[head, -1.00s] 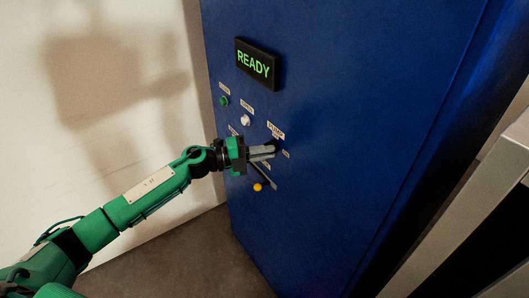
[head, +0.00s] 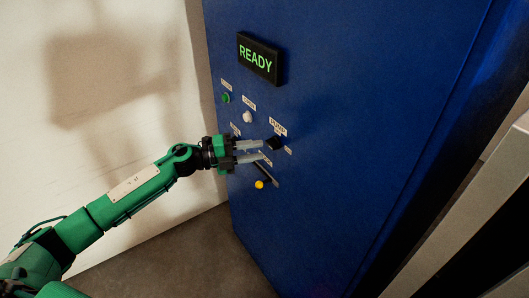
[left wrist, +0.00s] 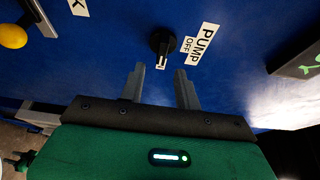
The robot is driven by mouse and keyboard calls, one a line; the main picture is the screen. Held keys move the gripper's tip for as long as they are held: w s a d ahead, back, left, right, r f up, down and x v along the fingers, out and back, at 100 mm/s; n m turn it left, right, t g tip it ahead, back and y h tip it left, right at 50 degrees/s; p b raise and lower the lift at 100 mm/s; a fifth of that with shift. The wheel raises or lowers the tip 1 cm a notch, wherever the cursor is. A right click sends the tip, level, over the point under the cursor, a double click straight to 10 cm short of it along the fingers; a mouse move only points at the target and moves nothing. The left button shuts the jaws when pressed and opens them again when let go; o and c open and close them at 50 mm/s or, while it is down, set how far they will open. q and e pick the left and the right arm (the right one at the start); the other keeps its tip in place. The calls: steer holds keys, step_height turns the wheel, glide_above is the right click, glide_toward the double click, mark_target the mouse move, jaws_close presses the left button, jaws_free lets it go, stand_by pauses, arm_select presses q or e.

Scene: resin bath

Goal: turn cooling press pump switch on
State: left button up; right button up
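The pump switch (head: 275,143) is a black rotary knob on the blue cabinet front (head: 340,130), below the PUMP label. In the left wrist view the knob (left wrist: 162,42) stands beside the PUMP (left wrist: 204,42) and OFF labels, with a white mark on its end nearest my gripper. Whether it is set to on or off I cannot tell. My left gripper (head: 260,151) is open and empty, just left of the knob in the head view. In the left wrist view its two fingers (left wrist: 160,76) are spread, with the knob beyond their tips. My right gripper is out of view.
A display (head: 256,60) reads READY in green above the controls. A green button (head: 225,98), a white knob (head: 247,117) and a lever with a yellow ball (head: 259,184) are close by. A pale wall (head: 100,120) stands at left, a grey frame (head: 470,190) at right.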

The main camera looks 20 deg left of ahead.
arm_select(q)
steer(key=b+v, duration=0.3)
steer(key=v, duration=0.7)
